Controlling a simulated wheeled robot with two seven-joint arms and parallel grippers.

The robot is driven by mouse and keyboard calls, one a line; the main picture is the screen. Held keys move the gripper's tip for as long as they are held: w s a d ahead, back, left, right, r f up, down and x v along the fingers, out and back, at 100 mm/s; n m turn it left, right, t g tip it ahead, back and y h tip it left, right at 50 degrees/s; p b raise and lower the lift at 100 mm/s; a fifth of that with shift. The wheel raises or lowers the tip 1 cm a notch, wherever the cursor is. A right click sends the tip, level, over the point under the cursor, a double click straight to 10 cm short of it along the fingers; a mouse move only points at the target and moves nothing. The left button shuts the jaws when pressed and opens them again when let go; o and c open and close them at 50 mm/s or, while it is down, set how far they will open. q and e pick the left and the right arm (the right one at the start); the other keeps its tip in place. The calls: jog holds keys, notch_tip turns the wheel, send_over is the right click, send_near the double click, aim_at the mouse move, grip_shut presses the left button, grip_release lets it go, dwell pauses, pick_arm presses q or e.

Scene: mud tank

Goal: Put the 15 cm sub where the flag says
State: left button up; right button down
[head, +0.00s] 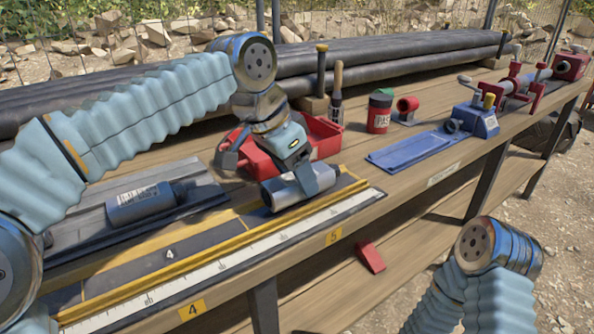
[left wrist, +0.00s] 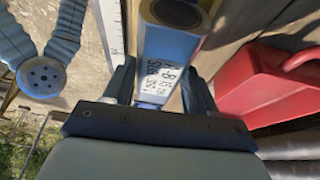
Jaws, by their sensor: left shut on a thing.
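My left gripper (head: 306,186) is shut on a short grey metal tube (head: 276,192), the sub in hand. In the left wrist view the tube (left wrist: 172,55) sits between the fingers, its open end up in the picture and a white printed label on its side. The tube is at the far right part of the yellow-edged measuring rack (head: 215,252), near tag 5; I cannot tell whether it touches the rack. A second grey cylinder (head: 142,204) with a barcode label lies on a dark tray at the left. I cannot make out a flag. My right gripper is out of view.
A red tray (head: 262,156) stands close behind my left gripper. A red can (head: 379,112), a blue mat (head: 412,152) and a blue block (head: 476,120) are further right. Dark pipes (head: 400,50) run along the back. A red wedge (head: 370,257) lies on the lower shelf.

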pick_arm(q)
jog(key=shift+f, duration=0.4)
dwell(0.3)
jog(key=o, duration=1.4)
jog(key=shift+c, duration=0.2)
jog(key=shift+o, duration=0.5)
jog(key=shift+o, duration=0.8)
notch_tip(320, 180, up, 5)
jog(key=p, duration=0.5)
jog(key=shift+r, duration=1)
